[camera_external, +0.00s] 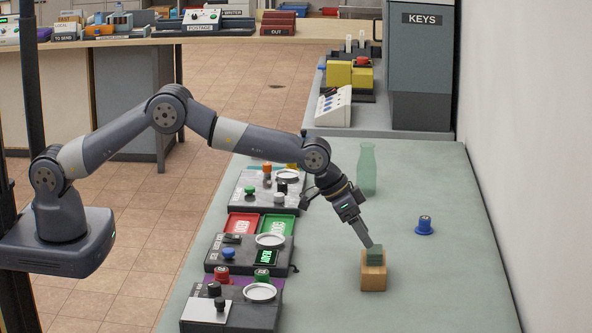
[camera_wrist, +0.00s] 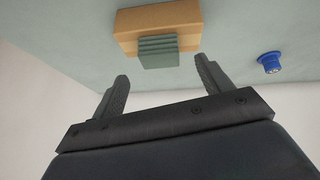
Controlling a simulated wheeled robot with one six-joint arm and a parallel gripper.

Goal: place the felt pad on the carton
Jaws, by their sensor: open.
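The carton (camera_external: 373,279) is a small tan box standing on the grey-green table near the front. The felt pad (camera_external: 375,255) is a dark green block resting on top of the carton. In the wrist view the pad (camera_wrist: 158,52) lies against the tan carton (camera_wrist: 157,17), with ridges across its face. My gripper (camera_external: 368,241) is just above the pad, tilted down toward it. In the wrist view my gripper (camera_wrist: 160,75) shows two fingers spread wide, open and empty, with the pad ahead of the gap between them and apart from both.
A blue knob-like item (camera_external: 425,226) stands right of the carton. A pale green bottle (camera_external: 366,169) stands behind my gripper. Several control boxes with buttons and dishes, one with a green display (camera_external: 265,257), line the left edge.

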